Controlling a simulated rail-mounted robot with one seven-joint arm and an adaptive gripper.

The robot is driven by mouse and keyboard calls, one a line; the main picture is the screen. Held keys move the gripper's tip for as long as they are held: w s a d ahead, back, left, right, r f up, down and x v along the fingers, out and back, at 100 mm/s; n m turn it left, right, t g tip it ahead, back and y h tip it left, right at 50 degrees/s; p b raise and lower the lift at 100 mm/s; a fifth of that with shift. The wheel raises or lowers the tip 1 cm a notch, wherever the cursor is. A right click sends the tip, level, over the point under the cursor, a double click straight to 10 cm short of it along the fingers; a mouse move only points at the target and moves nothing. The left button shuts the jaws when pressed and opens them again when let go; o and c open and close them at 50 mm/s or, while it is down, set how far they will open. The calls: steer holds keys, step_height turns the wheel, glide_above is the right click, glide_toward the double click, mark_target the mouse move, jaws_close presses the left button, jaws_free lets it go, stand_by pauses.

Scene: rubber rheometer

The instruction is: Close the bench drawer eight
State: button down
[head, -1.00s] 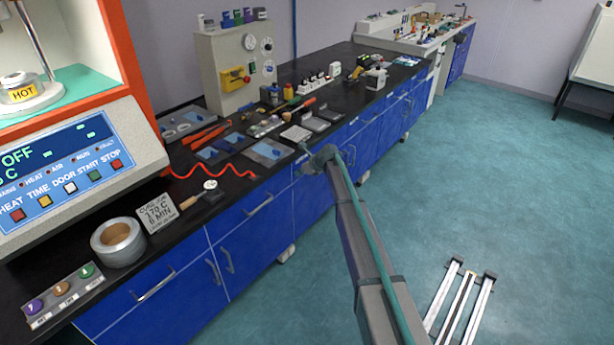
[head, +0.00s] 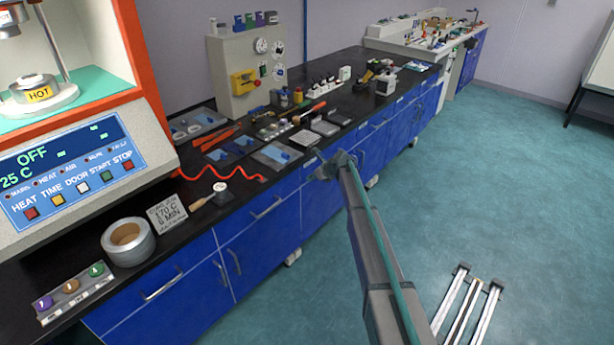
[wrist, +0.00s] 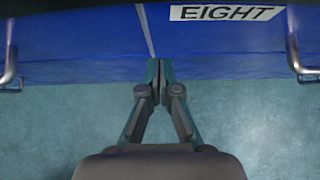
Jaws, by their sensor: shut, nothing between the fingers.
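The drawer labelled EIGHT (wrist: 250,45) has a blue front on the right side of the wrist view, with its black-on-white label at the top. A pale vertical seam separates it from the blue front on the left. A metal handle (wrist: 298,58) shows at the right edge. My gripper (wrist: 159,83) is shut and empty, its fingertips at the lower edge of the blue fronts, just right of the seam. I cannot tell whether it touches. In the head view my gripper (head: 322,168) is at the bench's blue front and partly hides it. How far the drawer stands out is unclear.
The black benchtop (head: 340,100) carries trays, tools and small bottles. A grey panel box (head: 245,75) stands at the back, the rheometer (head: 75,160) at the left. Another handle (wrist: 9,68) is at the wrist view's left edge. The teal floor (head: 500,190) at right is mostly clear.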

steer(key=s+d+r+n+b, duration=0.2)
steer(key=s+d+r+n, duration=0.1)
steer(key=s+d+r, duration=0.35)
steer(key=s+d+f+n+g+h, duration=0.25)
steer(key=s+f+n, duration=0.35)
steer(key=s+f, duration=0.5)
steer(key=s+d+f+n+g+h, duration=0.1)
steer(key=s+d+f+n+g, duration=0.15)
steer(key=s+f+n, duration=0.75)
steer(key=s+d+f+n+g+h, duration=0.1)
steer(key=s+d+f, duration=0.35)
steer(key=s, duration=1.25)
steer(key=s+d+f+n+g+h, duration=0.1)
steer(key=s+f+g, duration=0.1)
steer(key=s, duration=1.1)
steer(key=s+d+f+n+g, duration=0.1)
steer(key=s+f+n+g, duration=0.1)
steer(key=s, duration=1.2)
steer(key=s+d+f+n+g+h, duration=0.1)
steer(key=s+d+f+n+g, duration=0.1)
steer(key=s, duration=1.1)
steer(key=shift+s+f+h, duration=0.35)
steer(key=shift+f, duration=0.25)
